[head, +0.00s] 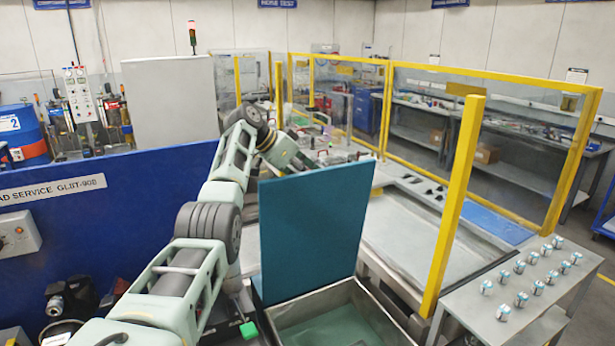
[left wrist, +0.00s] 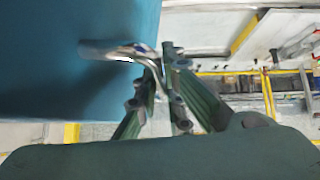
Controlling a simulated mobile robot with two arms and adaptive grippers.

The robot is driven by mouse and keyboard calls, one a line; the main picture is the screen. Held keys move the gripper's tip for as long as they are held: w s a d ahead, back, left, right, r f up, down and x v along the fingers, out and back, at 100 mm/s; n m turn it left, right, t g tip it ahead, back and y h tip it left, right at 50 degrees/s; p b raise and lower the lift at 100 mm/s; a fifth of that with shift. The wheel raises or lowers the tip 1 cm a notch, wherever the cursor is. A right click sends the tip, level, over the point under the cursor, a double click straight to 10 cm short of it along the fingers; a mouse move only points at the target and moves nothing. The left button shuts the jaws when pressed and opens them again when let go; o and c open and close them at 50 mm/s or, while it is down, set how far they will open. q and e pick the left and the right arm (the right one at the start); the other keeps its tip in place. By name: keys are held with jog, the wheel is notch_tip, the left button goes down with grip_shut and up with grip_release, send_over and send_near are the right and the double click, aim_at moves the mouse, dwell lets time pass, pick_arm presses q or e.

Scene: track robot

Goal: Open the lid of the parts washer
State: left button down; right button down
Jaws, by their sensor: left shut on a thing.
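The parts washer's teal lid (head: 315,232) stands raised, close to upright, at the back of the open metal basin (head: 335,318). My left arm reaches up and around to the lid's far side. In the head view the left gripper's fingertips are mostly hidden near the lid's top edge. In the left wrist view the lid (left wrist: 60,60) fills the upper left, with a shiny curved metal handle (left wrist: 122,50) on it. My left gripper (left wrist: 164,75) is shut on the end of this handle. My right gripper is in neither view.
A yellow post (head: 455,205) and yellow-framed clear guards stand right of and behind the washer. A grey table (head: 515,318) with several small cans stands at the right. A blue panel (head: 110,200) is at the left, with a grey cabinet (head: 170,100) behind it.

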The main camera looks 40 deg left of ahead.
pick_arm(q)
jog(key=shift+d+f, duration=0.15)
jog(key=c, duration=2.3)
grip_release()
jog(key=o, duration=0.5)
jog(key=shift+w, duration=0.1)
jog(key=shift+c, duration=0.2)
jog(key=v, duration=1.2)
